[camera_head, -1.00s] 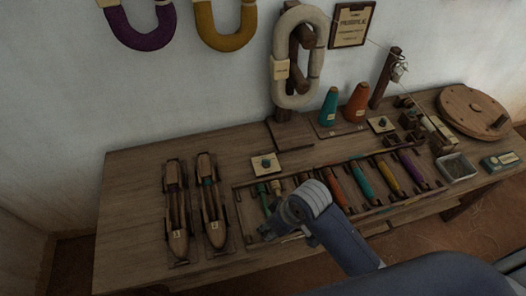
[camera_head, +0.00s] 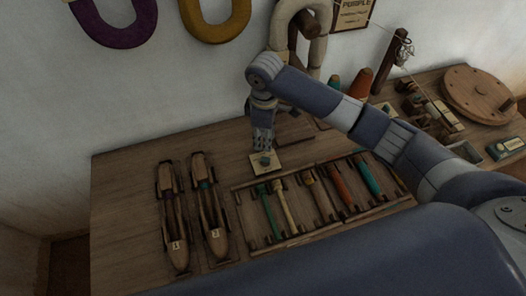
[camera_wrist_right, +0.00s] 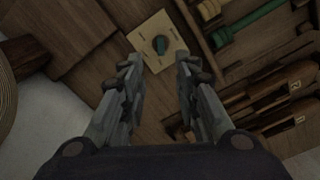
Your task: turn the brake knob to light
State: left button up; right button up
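A dark teal knob (camera_head: 265,160) sits on a small pale square plate (camera_head: 275,168) on the wooden table, behind the rack of bobbins. In the right wrist view the knob (camera_wrist_right: 160,44) and its plate (camera_wrist_right: 149,28) lie just beyond the fingertips, roughly between them. The plate has small marks I cannot read. My right gripper (camera_head: 263,147) points down just above the knob. In the wrist view the right gripper (camera_wrist_right: 159,66) is open, with nothing between its fingers and the knob apparently untouched. My left gripper is not in view.
The bobbin rack (camera_head: 240,212) lies in front of the plate. Two wooden shuttles (camera_head: 170,208) lie to its left. Orange and teal cones (camera_head: 361,84) and a round wooden disc (camera_head: 478,92) stand right. A pale yarn hank (camera_head: 283,32) hangs behind my arm.

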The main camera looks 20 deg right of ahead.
aim_at(264, 158)
notch_tip(264, 158, down, 10)
jog(key=shift+s+r, duration=0.1)
dwell(0.4)
grip_shut()
